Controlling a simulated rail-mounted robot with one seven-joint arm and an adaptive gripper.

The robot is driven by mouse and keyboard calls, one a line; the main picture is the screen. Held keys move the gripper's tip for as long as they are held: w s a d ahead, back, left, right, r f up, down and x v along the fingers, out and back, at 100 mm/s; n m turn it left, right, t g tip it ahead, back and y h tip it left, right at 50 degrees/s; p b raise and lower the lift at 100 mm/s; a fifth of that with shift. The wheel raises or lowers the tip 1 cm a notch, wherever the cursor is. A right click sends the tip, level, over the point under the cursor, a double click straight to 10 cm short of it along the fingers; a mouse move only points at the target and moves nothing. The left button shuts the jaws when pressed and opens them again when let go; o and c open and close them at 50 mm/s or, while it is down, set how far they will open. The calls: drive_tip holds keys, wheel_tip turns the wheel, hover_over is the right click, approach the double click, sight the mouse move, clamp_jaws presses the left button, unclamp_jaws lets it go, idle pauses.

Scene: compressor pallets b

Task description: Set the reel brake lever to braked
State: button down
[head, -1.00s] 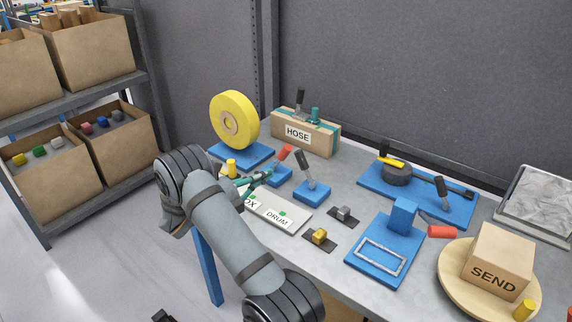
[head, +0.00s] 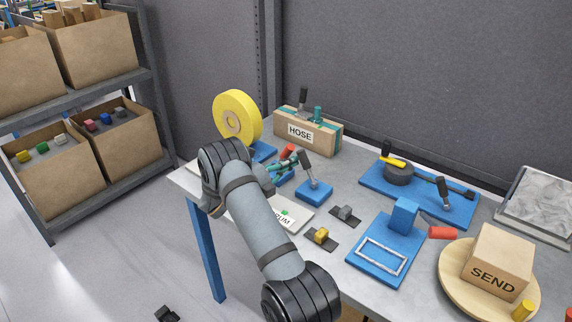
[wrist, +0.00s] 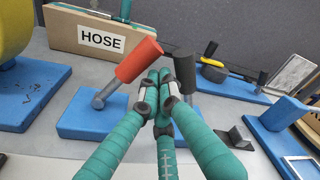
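The red-handled lever (wrist: 138,62) stands on a blue base (wrist: 78,115) beside the yellow reel (head: 237,117), which shows in part in the wrist view (wrist: 22,30). Its handle leans up and to the right in the wrist view. In the head view the red handle (head: 288,149) shows just behind my gripper (head: 290,162). In the wrist view my gripper (wrist: 160,80) has its green fingers drawn together at the tips, just right of the red handle. I see nothing held between them. Whether they touch the handle is unclear.
A black-handled lever (head: 307,162) on a blue base (head: 314,192) stands close to the right. The HOSE box (head: 318,133) is behind. A white labelled plate (head: 290,217) and small blocks (head: 318,236) lie in front. A blue fixture (head: 430,200) is farther right.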

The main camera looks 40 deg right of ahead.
drive_tip(key=shift+w+a+r, duration=0.1)
idle(0.3)
drive_tip(key=shift+w+r+n, duration=0.1)
drive_tip(key=shift+r+n, duration=0.05)
drive_tip(key=shift+n, duration=0.25)
